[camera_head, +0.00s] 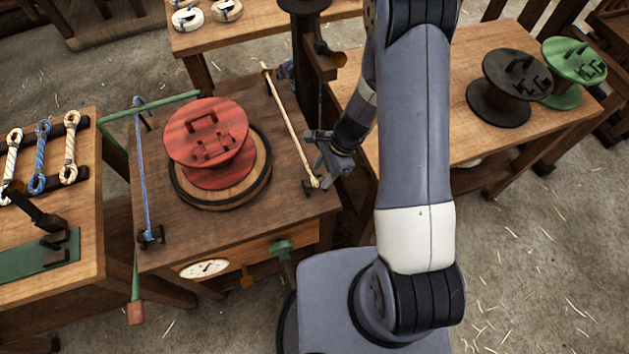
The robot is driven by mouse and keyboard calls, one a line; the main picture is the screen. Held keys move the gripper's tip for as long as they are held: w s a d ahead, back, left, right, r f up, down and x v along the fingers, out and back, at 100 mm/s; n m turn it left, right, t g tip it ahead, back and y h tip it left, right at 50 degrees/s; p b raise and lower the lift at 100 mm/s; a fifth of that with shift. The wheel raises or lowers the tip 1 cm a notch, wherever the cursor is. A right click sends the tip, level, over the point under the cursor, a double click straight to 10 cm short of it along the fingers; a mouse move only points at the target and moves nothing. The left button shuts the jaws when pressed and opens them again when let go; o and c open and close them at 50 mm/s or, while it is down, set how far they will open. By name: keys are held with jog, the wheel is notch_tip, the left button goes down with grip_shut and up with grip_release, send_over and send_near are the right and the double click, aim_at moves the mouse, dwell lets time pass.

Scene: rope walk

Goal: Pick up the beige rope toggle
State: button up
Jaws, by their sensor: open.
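A beige rope (290,125) runs along the right side of the dark-topped bench, from the back to the front right. A small pale piece at its front end (315,182), which looks like the beige rope toggle, lies beside a small dark post near the bench's right edge. My gripper (317,153) is open and empty, just behind this pale piece in the picture. Its fingers point left toward the rope. I cannot tell its height above the bench or whether it touches the rope.
A red spool (208,140) stands on a round wooden turntable (252,178) left of the rope. A blue rope (142,175) runs along the bench's left side. Black (507,85) and green (572,60) spools stand on the right table. Rope coils (70,148) lie on the left table.

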aim_at(317, 180)
jog(key=shift+x, duration=1.85)
jog(key=shift+w, duration=0.2)
grip_shut()
